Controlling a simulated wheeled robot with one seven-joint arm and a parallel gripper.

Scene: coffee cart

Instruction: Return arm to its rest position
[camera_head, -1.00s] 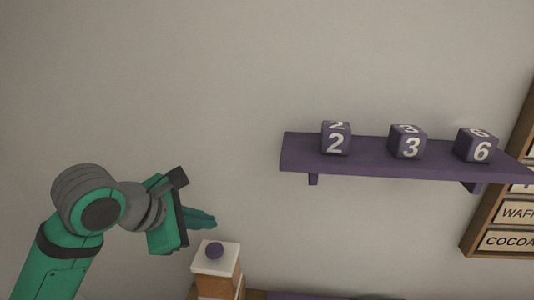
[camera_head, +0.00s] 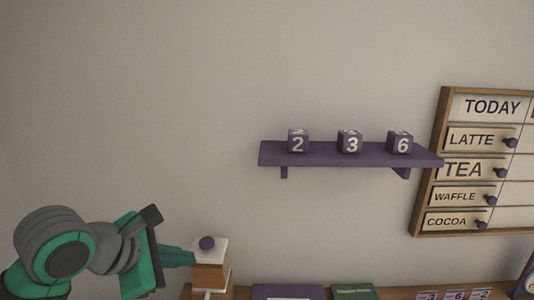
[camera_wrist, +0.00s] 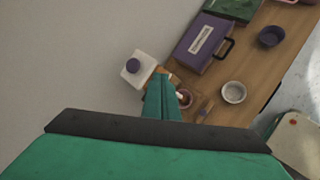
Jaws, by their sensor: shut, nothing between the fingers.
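My gripper (camera_head: 178,257) is at the lower left of the head view, with its green fingers together and nothing between them. The fingers point right, toward a small stack with a white top and a purple knob (camera_head: 207,243). In the head view the fingertips overlap the stack's left edge; I cannot tell whether they touch it. In the wrist view my closed fingers (camera_wrist: 161,100) reach up from the bottom, just right of and below the white knobbed top (camera_wrist: 139,70).
A purple shelf (camera_head: 350,158) on the wall holds number cubes 2, 3 and 6. A menu board (camera_head: 439,160) hangs at right. The counter (camera_wrist: 270,72) carries a purple case (camera_wrist: 203,42), a dark bowl (camera_wrist: 271,37) and a white bowl (camera_wrist: 233,92). The wall at upper left is clear.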

